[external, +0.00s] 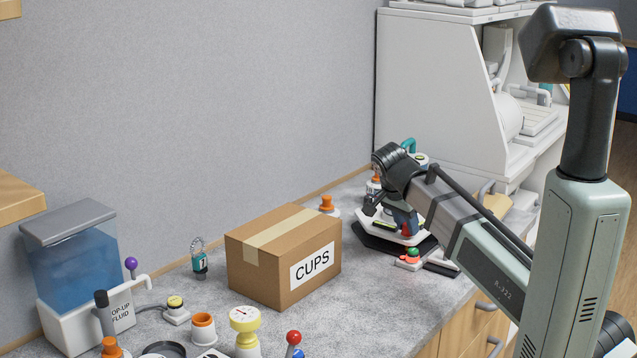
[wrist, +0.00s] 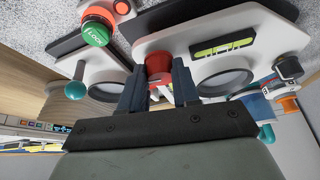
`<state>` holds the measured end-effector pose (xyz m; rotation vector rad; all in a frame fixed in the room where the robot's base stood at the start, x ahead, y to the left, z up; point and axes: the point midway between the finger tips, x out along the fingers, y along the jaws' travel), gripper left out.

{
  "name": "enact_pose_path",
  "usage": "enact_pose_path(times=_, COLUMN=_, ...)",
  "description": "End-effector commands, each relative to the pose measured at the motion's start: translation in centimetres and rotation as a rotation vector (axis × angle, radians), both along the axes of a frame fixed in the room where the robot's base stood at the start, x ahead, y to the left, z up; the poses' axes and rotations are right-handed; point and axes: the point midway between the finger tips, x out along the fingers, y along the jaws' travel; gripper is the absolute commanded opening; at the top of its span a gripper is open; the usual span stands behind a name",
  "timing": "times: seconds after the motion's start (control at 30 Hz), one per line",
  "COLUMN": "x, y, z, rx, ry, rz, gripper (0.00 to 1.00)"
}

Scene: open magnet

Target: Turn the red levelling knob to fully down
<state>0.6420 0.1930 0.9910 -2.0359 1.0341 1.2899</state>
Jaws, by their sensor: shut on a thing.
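The red levelling knob (wrist: 158,65) sits on the edge of a white device plate (wrist: 190,32) in the wrist view. My gripper (wrist: 160,78) has its two dark blue fingers on either side of the knob and is shut on it. A yellow-green bubble level (wrist: 222,47) lies beside the knob on the same plate. In the external view my gripper (external: 402,214) is low over the white device (external: 385,233) on its black base; the knob is mostly hidden there. The knob's turn position cannot be read.
A green lock button (wrist: 96,33) and a teal ball-ended lever (wrist: 75,90) are close on the left in the wrist view. A black knob (wrist: 288,67) is at the right. A cups box (external: 283,255) stands left of the device, and a white cabinet (external: 435,90) behind it.

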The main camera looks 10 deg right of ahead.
Motion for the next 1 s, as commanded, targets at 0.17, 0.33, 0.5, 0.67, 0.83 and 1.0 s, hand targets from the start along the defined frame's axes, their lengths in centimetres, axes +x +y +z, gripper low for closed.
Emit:
enact_pose_path(times=0.17, x=-0.15, y=0.09, z=-0.09, rx=0.004, ry=0.004, rz=-0.041, gripper=0.00)
enact_pose_path(times=0.33, x=-0.19, y=0.08, z=-0.10, rx=0.005, ry=0.005, rz=-0.057, gripper=0.00)
enact_pose_path(times=0.5, x=-0.21, y=0.08, z=-0.11, rx=0.005, ry=0.005, rz=-0.058, gripper=0.00)
enact_pose_path(times=0.67, x=-0.21, y=0.08, z=-0.11, rx=0.005, ry=0.005, rz=-0.057, gripper=0.00)
enact_pose_path(times=0.83, x=-0.16, y=0.06, z=-0.09, rx=0.005, ry=0.004, rz=-0.056, gripper=0.46)
enact_pose_path(times=1.0, x=-0.07, y=0.05, z=-0.05, rx=0.004, ry=0.002, rz=-0.057, gripper=0.56)
